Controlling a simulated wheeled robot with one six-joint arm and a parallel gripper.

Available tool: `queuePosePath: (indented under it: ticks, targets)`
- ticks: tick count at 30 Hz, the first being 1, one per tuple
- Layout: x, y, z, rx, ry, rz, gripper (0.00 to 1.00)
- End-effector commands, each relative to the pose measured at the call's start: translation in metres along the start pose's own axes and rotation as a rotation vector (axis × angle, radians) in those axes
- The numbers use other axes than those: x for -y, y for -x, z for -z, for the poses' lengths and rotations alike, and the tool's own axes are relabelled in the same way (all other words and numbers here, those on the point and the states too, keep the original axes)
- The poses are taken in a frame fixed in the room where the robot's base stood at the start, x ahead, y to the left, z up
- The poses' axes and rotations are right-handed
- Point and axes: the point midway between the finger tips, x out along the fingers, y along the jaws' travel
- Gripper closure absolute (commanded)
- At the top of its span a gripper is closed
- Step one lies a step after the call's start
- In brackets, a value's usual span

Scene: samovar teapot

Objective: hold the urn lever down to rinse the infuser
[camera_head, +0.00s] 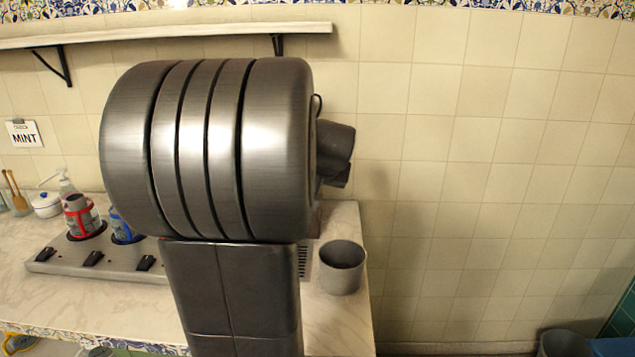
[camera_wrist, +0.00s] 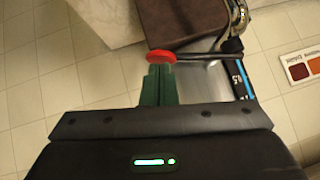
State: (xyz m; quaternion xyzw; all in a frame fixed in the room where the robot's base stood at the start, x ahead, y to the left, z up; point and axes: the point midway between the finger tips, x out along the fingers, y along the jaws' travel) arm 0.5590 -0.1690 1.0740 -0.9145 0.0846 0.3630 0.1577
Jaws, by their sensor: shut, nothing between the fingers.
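In the wrist view my gripper (camera_wrist: 160,70) has its green fingers together, with nothing held between them. A red knob (camera_wrist: 161,57) lies right at the fingertips; I cannot tell whether they touch or press it. A dark lever rod (camera_wrist: 200,56) runs from the knob to the right, toward a shiny metal part (camera_wrist: 236,32) at the upper right, likely part of the urn. How far the lever is tilted is unclear. I cannot make out the infuser or any running water. In the head view my own arm covers the middle and hides the gripper and the urn.
In the wrist view a brown block (camera_wrist: 185,20) is beyond the knob and a swatch card (camera_wrist: 302,66) lies at right. In the head view a grey pot (camera_head: 342,270) stands near the counter's right end. Glasses in red (camera_head: 82,216) and blue (camera_head: 122,227) holders stand left.

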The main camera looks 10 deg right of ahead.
Motion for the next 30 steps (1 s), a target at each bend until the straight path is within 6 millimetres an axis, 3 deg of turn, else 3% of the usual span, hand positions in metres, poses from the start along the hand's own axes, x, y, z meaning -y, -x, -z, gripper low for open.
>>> queuePosePath:
  ticks: [23, 30]
  targets:
    - [0.004, 0.012, 0.012, 0.000, 0.000, 0.000, 1.00]
    - [0.012, 0.030, 0.031, 0.000, 0.001, 0.001, 1.00]
